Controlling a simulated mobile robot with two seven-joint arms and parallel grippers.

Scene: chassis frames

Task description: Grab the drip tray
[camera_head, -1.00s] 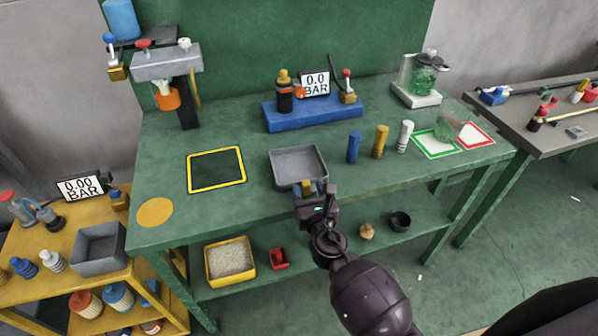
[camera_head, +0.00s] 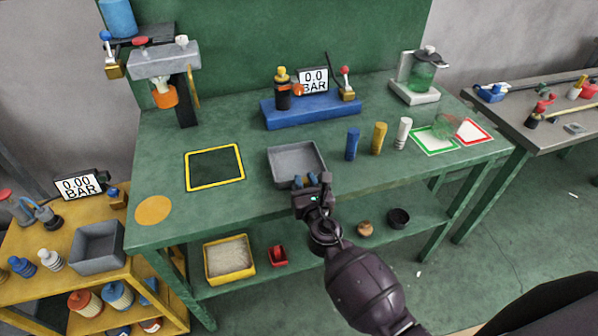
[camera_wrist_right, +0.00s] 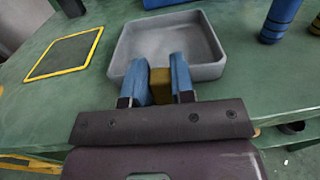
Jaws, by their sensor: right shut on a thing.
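The drip tray, a shallow grey square tray (camera_head: 296,158), sits on the green bench near its front edge. It also shows in the right wrist view (camera_wrist_right: 168,42), empty, with a yellow-brown handle (camera_wrist_right: 160,84) on its near wall. My right gripper (camera_head: 308,181) is at the tray's front side. In the wrist view its blue fingers (camera_wrist_right: 163,72) stand on both sides of the handle and are shut on it. The tray looks flat on the bench. My left gripper is in neither view.
A yellow-framed dark square (camera_head: 214,168) lies left of the tray. Blue (camera_head: 352,144), yellow (camera_head: 378,138) and white (camera_head: 403,133) cylinders stand to its right. A blue base (camera_head: 310,110) with a gauge is behind. A yellow bin (camera_head: 230,260) is on the lower shelf.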

